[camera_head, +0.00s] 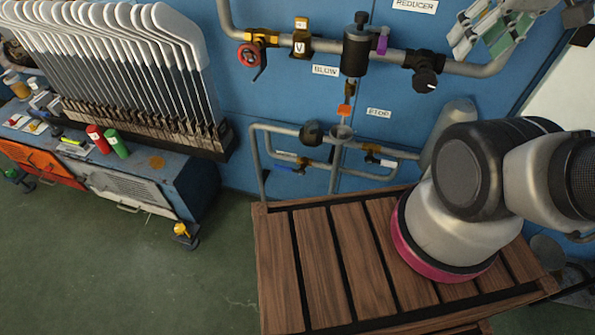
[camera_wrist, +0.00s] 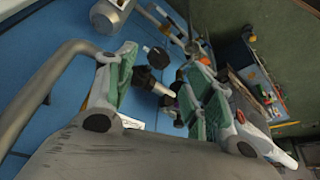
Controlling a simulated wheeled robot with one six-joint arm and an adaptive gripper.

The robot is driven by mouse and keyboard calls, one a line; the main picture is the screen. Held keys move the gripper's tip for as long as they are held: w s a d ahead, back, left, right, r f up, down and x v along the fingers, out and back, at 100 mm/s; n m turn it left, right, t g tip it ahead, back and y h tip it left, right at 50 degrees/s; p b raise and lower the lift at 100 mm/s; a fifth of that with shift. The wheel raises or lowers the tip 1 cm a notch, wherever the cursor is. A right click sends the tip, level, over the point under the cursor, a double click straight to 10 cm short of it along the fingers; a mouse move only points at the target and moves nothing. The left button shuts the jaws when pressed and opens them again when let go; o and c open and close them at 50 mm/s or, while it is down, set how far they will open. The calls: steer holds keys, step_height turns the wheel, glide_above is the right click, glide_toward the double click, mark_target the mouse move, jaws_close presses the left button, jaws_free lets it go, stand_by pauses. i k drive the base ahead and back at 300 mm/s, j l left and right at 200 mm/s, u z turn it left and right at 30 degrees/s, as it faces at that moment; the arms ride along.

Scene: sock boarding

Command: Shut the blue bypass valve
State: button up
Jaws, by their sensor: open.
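My gripper (camera_head: 484,38) is at the top right, in front of the blue wall panel, well above and to the right of this valve. In the wrist view my gripper (camera_wrist: 160,60) is open, its green-padded fingers apart with nothing held between them. I cannot make out the blue lever in the wrist view.
The upper pipe carries a red-wheeled valve (camera_head: 249,55), a black cylinder (camera_head: 356,52) and a black knob (camera_head: 426,80). A slatted wooden table (camera_head: 320,270) stands below. A rack of sock boards (camera_head: 150,80) fills the left.

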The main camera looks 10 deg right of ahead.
mark_target(300, 172)
steer(key=i+j+u, duration=0.2)
steer(key=i+j, duration=0.15)
steer(key=k+j, duration=0.15)
steer(key=j, duration=0.2)
steer(key=k+j+u, duration=0.1)
steer(key=k+j, duration=0.25)
steer(key=j, duration=0.3)
